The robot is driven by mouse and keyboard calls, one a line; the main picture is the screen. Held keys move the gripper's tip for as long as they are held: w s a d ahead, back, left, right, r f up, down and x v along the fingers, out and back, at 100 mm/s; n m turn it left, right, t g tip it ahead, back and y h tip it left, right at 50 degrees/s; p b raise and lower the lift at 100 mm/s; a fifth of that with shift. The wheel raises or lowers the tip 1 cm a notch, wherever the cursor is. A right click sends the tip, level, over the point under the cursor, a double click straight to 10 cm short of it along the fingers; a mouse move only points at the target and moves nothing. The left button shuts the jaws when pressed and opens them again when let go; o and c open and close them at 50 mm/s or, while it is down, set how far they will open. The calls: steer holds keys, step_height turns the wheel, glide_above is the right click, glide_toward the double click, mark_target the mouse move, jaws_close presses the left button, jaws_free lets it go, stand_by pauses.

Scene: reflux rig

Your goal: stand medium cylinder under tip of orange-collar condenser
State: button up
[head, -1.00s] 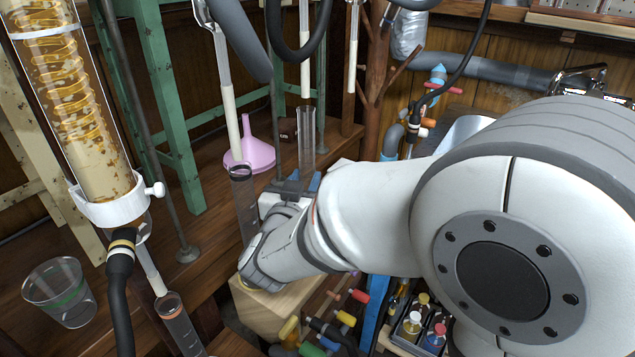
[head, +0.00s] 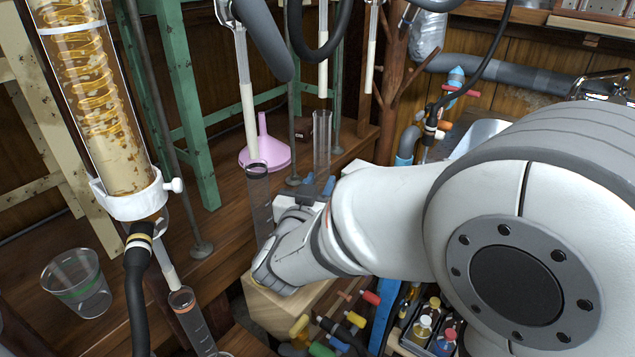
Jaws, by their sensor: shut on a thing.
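My gripper (head: 317,188) is at the end of my white arm, with blue finger pads near the lower end of a clear, upright cylinder (head: 321,145). It is shut on this cylinder; my wrist partly hides the grip. A pale tube tip (head: 323,65) hangs above and close to the cylinder's mouth. Another cylinder with a dark rim (head: 258,195) stands to the left under a pale tube (head: 249,120), and a third (head: 190,315) stands at the lower left. A large condenser (head: 115,130) with an amber coil fills the left. I cannot make out an orange collar.
A pink funnel (head: 265,150) stands behind the dark-rimmed cylinder. A clear beaker (head: 78,285) is at the far left. A wooden block (head: 270,300) lies below my wrist. Thin stand rods, green frame legs and black hoses crowd the bench. Small bottles (head: 432,325) sit at the lower right.

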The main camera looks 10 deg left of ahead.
mark_target(324, 91)
steer(key=shift+f, duration=0.15)
steer(key=o, duration=1)
steer(key=shift+o, duration=0.2)
step_height(324, 91, up, 10)
steer(key=p, duration=0.5)
steer(key=r+n+g+y+p, duration=0.1)
steer(key=r+n+y+p, duration=0.1)
steer(key=r+p, duration=0.1)
steer(key=w+r+n+g+y+p, duration=0.1)
steer(key=r+n+y+p, duration=0.1)
steer(key=p, duration=0.1)
steer(key=r+n+g+y+p, duration=0.1)
steer(key=r+p, duration=0.2)
steer(key=shift+w+d+r+n+y, duration=0.2)
steer(key=shift+d+r+n+y, duration=0.1)
steer(key=shift+n+y, duration=0.1)
steer(key=s+d+r+m+g+h+p, duration=0.1)
steer(key=s+d+r+g+p, duration=0.2)
steer(key=s+d+p, duration=0.3)
steer(key=s+d+r+m+g+h+p, duration=0.2)
steer(key=s+d+g+p, duration=0.3)
steer(key=d+p, duration=0.3)
steer(key=s+d+r+m+g+h+p, duration=0.2)
steer(key=s+d+r+g+p, duration=0.2)
steer(key=d, duration=0.9)
steer(key=s+p, duration=0.3)
steer(key=shift+s+d+r, duration=0.4)
